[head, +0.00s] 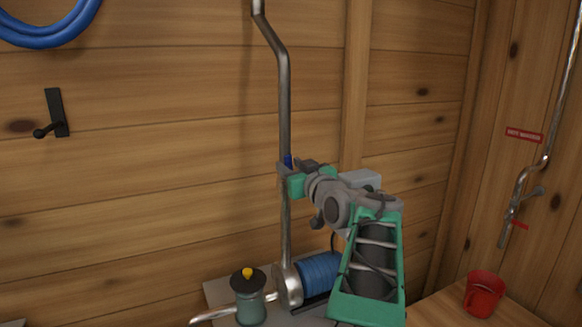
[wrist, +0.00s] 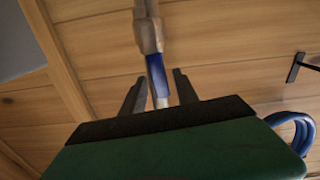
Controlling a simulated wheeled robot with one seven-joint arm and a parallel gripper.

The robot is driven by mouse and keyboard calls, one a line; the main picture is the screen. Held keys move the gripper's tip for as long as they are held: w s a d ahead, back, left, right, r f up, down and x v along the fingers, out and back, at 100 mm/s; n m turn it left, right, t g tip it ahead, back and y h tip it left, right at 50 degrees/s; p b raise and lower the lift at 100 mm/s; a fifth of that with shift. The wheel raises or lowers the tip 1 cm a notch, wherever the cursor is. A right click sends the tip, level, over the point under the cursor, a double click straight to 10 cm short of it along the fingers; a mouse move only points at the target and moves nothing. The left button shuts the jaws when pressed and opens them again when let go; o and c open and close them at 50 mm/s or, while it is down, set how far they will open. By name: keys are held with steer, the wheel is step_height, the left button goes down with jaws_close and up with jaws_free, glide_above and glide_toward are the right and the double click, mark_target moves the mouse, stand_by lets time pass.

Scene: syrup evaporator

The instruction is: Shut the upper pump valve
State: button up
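The upper pump valve sits on the vertical metal pipe (head: 285,110) against the wood wall. Its blue lever (head: 288,160) shows as a small piece just above my gripper (head: 284,171) in the head view; the rest is hidden behind the gripper. In the wrist view the valve body (wrist: 148,32) is at the top centre. The blue lever (wrist: 156,72) runs from it roughly in line with the pipe, between the two dark fingers of my gripper (wrist: 159,78). The fingers are open, one on each side of the lever, with a visible gap on both sides.
A blue pump motor (head: 320,271) and a green canister with a yellow knob (head: 250,300) stand below. A red cup (head: 484,294) sits on the wooden surface at right, under another pipe (head: 530,175). A black wall hook (head: 57,115) and blue hose (head: 48,38) are at left.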

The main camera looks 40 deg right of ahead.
jaws_close()
stand_by(1.2)
